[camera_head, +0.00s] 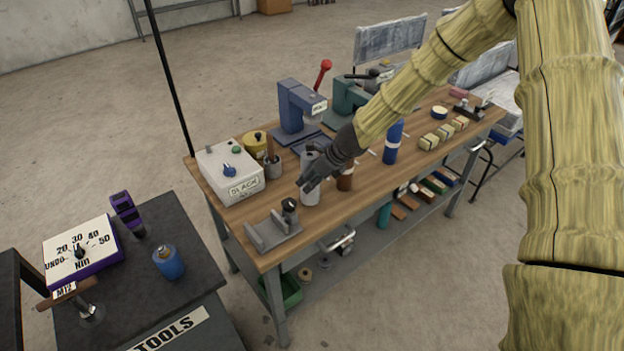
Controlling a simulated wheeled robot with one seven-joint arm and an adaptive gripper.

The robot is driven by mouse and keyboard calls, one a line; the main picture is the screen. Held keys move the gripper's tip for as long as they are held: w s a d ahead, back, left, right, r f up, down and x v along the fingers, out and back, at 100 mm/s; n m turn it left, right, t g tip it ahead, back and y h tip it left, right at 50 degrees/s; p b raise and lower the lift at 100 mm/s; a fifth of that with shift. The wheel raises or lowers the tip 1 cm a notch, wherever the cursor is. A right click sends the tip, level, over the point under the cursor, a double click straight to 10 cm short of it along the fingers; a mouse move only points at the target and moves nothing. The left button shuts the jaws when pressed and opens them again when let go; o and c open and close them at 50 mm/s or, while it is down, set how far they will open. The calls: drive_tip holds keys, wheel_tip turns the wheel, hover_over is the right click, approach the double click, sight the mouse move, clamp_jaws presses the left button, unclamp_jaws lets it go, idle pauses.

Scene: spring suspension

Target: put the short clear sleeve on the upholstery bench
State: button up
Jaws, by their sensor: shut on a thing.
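My gripper (307,185) is at the front left part of the wood-topped bench (330,211) and is shut on a greyish, see-through upright cylinder, which looks like the short clear sleeve (311,198). The dark fingers cover its middle; its top and lower part show. The sleeve stands over the bench top, but I cannot tell whether its bottom touches the wood. No label marks this as the upholstery bench.
Close to the sleeve are a brown jar (345,180), a grey fixture (273,232), a white control box (230,170) and a tool cup (272,168). A blue cylinder (392,143) and presses (297,108) stand farther back. A dark tool cart (185,295) is at left.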

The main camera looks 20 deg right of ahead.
idle(0.3)
drive_tip(key=shift+f, duration=0.15)
drive_tip(key=o, duration=1.2)
drive_tip(key=shift+o, duration=0.2)
drive_tip(key=shift+s+d+r, duration=0.2)
drive_tip(key=shift+r, duration=0.45)
drive_tip(key=v, duration=1)
drive_tip(key=shift+s+r+p, duration=0.25)
drive_tip(key=shift+s+p, duration=0.05)
drive_tip(key=shift+p, duration=0.15)
